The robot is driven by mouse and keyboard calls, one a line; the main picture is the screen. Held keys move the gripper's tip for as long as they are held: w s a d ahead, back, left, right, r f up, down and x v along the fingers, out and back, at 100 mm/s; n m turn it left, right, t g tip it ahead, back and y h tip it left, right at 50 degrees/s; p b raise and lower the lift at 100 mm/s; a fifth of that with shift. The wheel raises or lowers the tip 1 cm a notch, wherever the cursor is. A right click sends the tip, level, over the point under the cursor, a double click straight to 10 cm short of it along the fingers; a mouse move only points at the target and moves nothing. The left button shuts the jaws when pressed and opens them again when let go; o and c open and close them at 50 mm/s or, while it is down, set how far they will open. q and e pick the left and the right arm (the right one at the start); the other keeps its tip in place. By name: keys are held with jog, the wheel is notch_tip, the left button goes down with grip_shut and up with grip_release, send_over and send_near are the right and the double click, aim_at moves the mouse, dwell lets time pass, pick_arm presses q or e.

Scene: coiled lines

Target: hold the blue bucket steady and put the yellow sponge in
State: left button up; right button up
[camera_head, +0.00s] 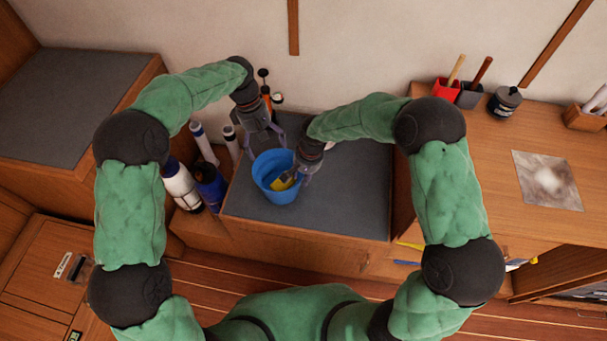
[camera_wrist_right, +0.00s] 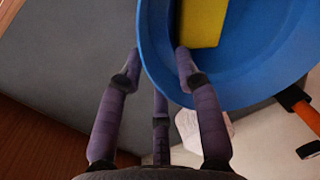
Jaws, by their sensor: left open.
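The blue bucket (camera_head: 268,186) stands upright on the grey-topped low counter. The yellow sponge (camera_head: 281,185) is inside it; it also shows in the right wrist view (camera_wrist_right: 202,20) within the blue wall (camera_wrist_right: 152,45). My left gripper (camera_head: 266,136) is open at the bucket's back rim; whether it touches the rim I cannot tell. My right gripper (camera_head: 298,176) is at the bucket's right rim. In the right wrist view its purple fingers (camera_wrist_right: 158,66) are spread, one over the bucket's inside and one outside the rim, with the sponge beyond the fingertips.
The grey counter top (camera_head: 345,190) is clear right of the bucket. Several bottles (camera_head: 183,186) stand left of it. A wooden worktop at right holds a red container (camera_head: 446,91), a dark jar (camera_head: 504,102) and a flat sheet (camera_head: 547,180).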

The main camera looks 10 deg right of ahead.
notch_tip(320, 180, up, 12)
jog(key=d, duration=0.1)
jog(key=shift+s+d, duration=0.25)
jog(key=shift+d, duration=0.05)
jog(key=shift+s+f, duration=0.1)
